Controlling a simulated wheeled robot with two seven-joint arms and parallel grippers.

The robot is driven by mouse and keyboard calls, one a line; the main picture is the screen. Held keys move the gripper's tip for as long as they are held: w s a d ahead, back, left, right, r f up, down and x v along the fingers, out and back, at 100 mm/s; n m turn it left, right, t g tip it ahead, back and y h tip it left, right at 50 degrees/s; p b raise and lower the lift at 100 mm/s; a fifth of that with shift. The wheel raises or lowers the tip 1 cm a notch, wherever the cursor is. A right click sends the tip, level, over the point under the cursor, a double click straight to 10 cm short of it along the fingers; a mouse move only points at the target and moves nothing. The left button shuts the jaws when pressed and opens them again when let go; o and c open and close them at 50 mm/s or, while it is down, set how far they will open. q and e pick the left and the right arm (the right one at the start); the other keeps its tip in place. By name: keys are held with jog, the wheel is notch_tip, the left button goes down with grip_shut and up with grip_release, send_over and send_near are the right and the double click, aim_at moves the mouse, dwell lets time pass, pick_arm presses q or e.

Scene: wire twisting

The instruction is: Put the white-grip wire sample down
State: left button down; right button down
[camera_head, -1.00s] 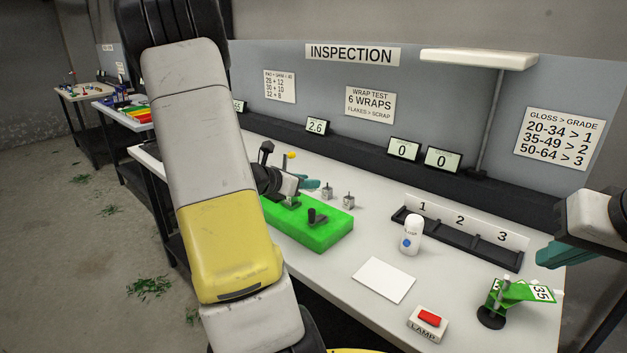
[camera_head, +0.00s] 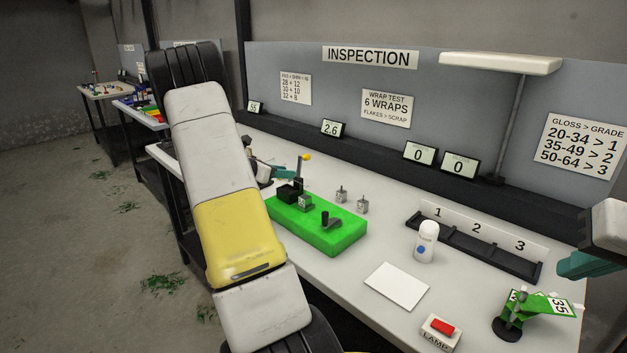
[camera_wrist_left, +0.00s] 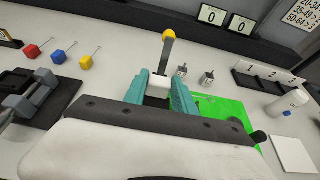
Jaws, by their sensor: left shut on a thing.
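My left gripper (camera_head: 268,173) is at the far left part of the inspection bench, partly hidden behind my arm in the head view. In the left wrist view its teal fingers (camera_wrist_left: 160,97) are shut on the white-grip wire sample (camera_wrist_left: 159,82), a white block between the fingertips. Its wire cannot be made out.
A green fixture (camera_head: 320,238) with a yellow-knobbed lever (camera_head: 304,165) stands close to the left gripper. Two small metal blocks (camera_head: 350,199) stand behind it. A white bottle (camera_head: 426,242), white card (camera_head: 397,287), numbered tray (camera_head: 470,248) and lamp button (camera_head: 441,331) lie rightward.

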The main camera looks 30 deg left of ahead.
aim_at(285, 189)
pick_arm(q)
jog(key=shift+d+f, duration=0.15)
jog(key=shift+f, duration=1.4)
jog(key=shift+f, duration=0.1)
jog(key=c, duration=1)
grip_release()
